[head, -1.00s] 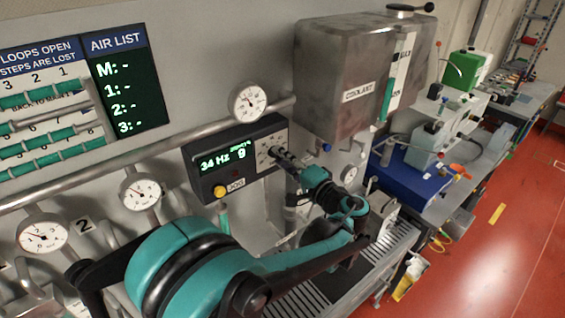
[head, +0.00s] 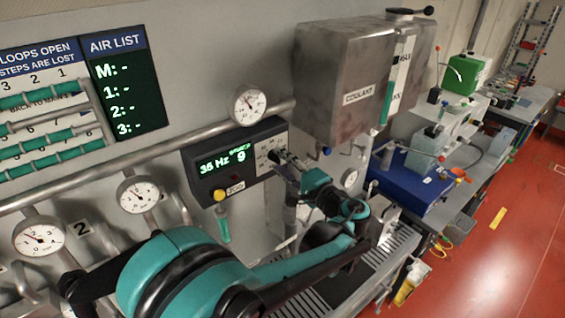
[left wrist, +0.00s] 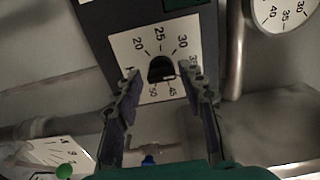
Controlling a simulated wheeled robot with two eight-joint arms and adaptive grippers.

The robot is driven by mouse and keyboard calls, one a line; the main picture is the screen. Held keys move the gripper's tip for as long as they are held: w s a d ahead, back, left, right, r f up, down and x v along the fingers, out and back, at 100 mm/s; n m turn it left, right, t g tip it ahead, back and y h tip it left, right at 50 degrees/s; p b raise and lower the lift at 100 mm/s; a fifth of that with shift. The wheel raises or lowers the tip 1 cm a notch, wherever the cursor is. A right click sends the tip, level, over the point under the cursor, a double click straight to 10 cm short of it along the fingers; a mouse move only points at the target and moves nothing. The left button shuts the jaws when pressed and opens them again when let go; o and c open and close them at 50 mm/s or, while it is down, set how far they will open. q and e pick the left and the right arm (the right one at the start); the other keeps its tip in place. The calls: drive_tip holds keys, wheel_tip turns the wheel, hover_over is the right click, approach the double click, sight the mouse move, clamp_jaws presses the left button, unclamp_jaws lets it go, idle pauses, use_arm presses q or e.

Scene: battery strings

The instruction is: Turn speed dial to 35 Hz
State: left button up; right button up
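The speed control box (head: 236,160) is on the wall panel in the head view, and its green display (head: 221,162) reads 35 Hz with a 9 beside it. The black speed dial (left wrist: 161,68) sits on a white scale plate in the left wrist view, with marks such as 20, 25 and 30. My left gripper (left wrist: 159,74) is open, with one finger on each side of the dial and a visible gap to it on both sides. In the head view the left gripper (head: 281,160) is at the dial and hides part of it. My right gripper is not in view.
A yellow button (head: 219,194) is on the box below the display. A round gauge (head: 248,104) is just above the box. The grey coolant tank (head: 340,80) hangs to the right, and pipes run along the wall.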

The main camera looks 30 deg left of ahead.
use_arm(q)
drive_tip(key=shift+d, duration=0.1)
drive_tip(key=v, duration=1.2)
idle(0.4)
